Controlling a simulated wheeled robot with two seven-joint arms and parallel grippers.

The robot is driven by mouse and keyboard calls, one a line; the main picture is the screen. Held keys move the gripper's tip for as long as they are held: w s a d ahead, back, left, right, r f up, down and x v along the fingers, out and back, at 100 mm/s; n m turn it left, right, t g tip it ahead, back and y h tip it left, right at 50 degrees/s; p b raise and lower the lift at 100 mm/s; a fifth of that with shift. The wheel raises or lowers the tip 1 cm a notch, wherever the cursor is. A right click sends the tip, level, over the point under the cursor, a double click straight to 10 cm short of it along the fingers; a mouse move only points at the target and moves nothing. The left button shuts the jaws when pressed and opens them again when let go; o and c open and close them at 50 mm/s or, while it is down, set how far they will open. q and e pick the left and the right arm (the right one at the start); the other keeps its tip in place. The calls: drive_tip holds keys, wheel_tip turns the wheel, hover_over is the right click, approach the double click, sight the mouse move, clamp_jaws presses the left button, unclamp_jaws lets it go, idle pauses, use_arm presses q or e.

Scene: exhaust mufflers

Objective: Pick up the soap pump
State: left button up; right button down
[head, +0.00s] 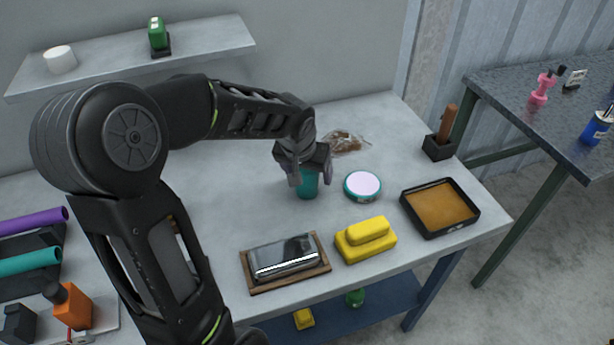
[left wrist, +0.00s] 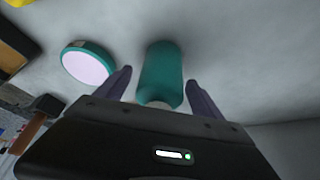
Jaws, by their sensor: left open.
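The soap pump appears to be the teal bottle (head: 308,185) standing on the grey table; its top is hidden by my gripper in the head view. My left gripper (head: 310,177) is above it and pointing down, with its fingers on either side of the bottle's upper part. In the left wrist view the teal bottle (left wrist: 160,75) lies between the two open fingers (left wrist: 158,88), with gaps visible on both sides. Its pump head cannot be made out. My right gripper is not in view.
Close to the bottle's right is a round teal tin with a pale lid (head: 362,186). A yellow butter-dish-like block (head: 366,240), a framed dark case (head: 285,258) and an amber tray (head: 440,207) stand nearer the front. A clear bag (head: 346,142) lies behind.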

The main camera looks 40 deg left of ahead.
use_arm(q)
drive_tip(key=shift+x, duration=1.05)
drive_tip(key=shift+c, duration=0.6)
clamp_jaws()
drive_tip(key=shift+r, duration=5.1)
